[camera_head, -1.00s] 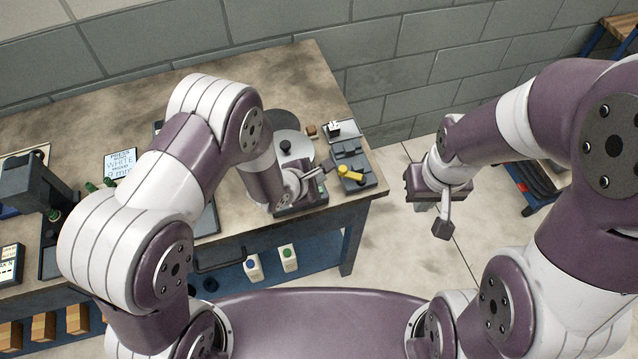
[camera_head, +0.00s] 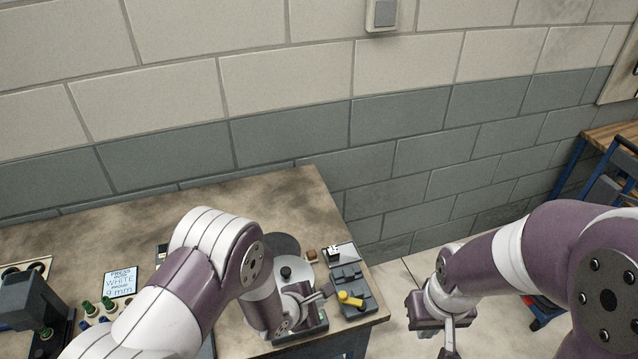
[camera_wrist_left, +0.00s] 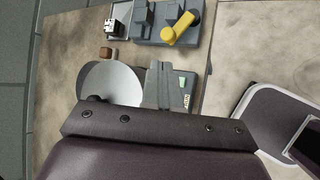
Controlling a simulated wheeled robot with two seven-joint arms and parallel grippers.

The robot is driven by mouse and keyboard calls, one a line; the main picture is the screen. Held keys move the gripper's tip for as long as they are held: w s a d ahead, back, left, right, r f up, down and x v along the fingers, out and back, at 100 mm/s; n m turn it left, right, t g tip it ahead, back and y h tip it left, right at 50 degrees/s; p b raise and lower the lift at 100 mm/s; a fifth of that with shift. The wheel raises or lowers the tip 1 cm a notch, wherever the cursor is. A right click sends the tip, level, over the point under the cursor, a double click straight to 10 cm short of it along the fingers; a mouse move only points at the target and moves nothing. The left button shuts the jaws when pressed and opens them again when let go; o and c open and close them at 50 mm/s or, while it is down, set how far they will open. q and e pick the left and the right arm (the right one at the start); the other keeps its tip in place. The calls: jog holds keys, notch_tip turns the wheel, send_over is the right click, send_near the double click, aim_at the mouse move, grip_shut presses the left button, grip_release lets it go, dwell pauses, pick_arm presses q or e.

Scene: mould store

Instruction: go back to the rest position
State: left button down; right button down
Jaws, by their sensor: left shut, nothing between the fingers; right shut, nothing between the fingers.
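My left gripper (camera_head: 322,294) is over the right end of the workbench (camera_head: 300,190), beside a grey fixture (camera_head: 350,283) with a yellow lever (camera_head: 350,299). It is shut and empty. In the left wrist view its closed fingers (camera_wrist_left: 160,84) show above a small grey device, next to a pale round disc (camera_wrist_left: 112,82). My right gripper (camera_head: 447,348) hangs over the open floor, right of the bench, near the bottom edge of the head view. It is shut and holds nothing.
A sign (camera_head: 120,283) and several green-capped bottles (camera_head: 88,308) stand at the bench's left. A dark machine (camera_head: 28,300) is at far left. A block wall (camera_head: 290,90) rises behind. A blue-framed cart (camera_head: 615,180) stands at right.

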pick_arm(q)
jog(key=s+a+f+m+g+y+b, duration=0.15)
jog(key=s+a+m+g+y, duration=0.4)
jog(key=m, duration=0.75)
jog(key=s+a+r+m+b, duration=0.5)
jog(key=s+a+r+m, duration=0.2)
jog(key=a, duration=0.5)
notch_tip(320, 180, up, 3)
jog(key=shift+s+a+r+b, duration=0.15)
jog(key=shift+s+b, duration=0.2)
jog(key=shift+s, duration=0.7)
jog(key=shift+s+g, duration=0.15)
jog(key=shift+g, duration=0.1)
